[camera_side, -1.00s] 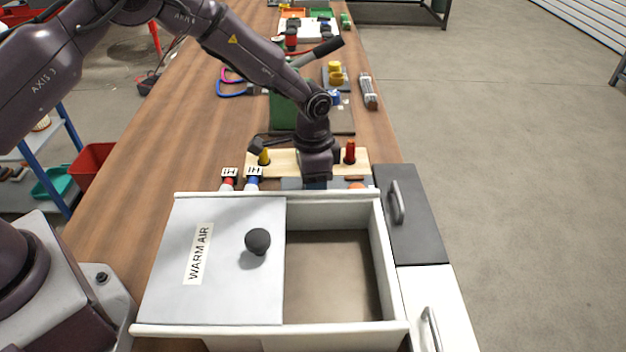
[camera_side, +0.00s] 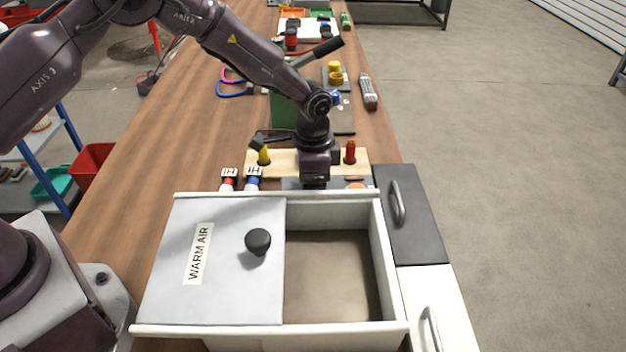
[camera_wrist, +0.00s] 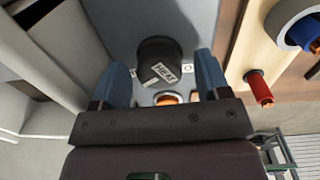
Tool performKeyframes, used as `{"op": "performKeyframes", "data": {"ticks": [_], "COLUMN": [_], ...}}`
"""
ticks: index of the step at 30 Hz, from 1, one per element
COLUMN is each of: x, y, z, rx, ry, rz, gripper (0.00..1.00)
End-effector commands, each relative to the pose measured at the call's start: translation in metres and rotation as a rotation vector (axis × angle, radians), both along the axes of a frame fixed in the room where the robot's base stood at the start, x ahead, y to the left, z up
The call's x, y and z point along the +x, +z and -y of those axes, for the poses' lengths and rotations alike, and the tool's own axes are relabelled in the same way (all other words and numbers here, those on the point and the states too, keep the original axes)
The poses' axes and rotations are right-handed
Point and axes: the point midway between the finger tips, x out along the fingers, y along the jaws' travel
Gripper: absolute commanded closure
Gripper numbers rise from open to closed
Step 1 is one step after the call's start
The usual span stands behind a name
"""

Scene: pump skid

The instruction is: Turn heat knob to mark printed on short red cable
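In the wrist view a dark round knob (camera_wrist: 160,60) with a white lettered label stands on a grey plate. I take it for the heat knob, but its label is hard to read. My gripper (camera_wrist: 163,68) is open, with one blue finger on each side of the knob and gaps between. In the side view my gripper (camera_side: 316,183) points down behind the white box and hides the knob. Left of it stand a red cable end (camera_side: 228,183) and a blue cable end (camera_side: 253,182), each under a white tag with dark marks. I cannot tell which cable is short.
The white box (camera_side: 337,328) with a sliding "WARM AIR" lid (camera_side: 225,300) stands in front. A wooden strip (camera_side: 285,160) holds a yellow peg (camera_side: 264,157) and a red peg (camera_side: 350,153) close by. An orange ring (camera_wrist: 168,98) sits beside the knob.

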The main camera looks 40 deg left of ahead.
Motion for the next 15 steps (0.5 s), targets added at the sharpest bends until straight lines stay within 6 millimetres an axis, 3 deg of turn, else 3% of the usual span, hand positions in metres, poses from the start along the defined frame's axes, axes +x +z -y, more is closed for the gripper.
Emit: {"op": "performKeyframes", "data": {"ticks": [8, 15], "x": [0.000, 0.002], "y": [0.005, 0.047], "z": [0.000, -0.001], "rx": [-0.001, -0.001], "ry": [0.002, 0.002], "rz": [0.001, 0.006], "gripper": [0.31, 0.31]}}
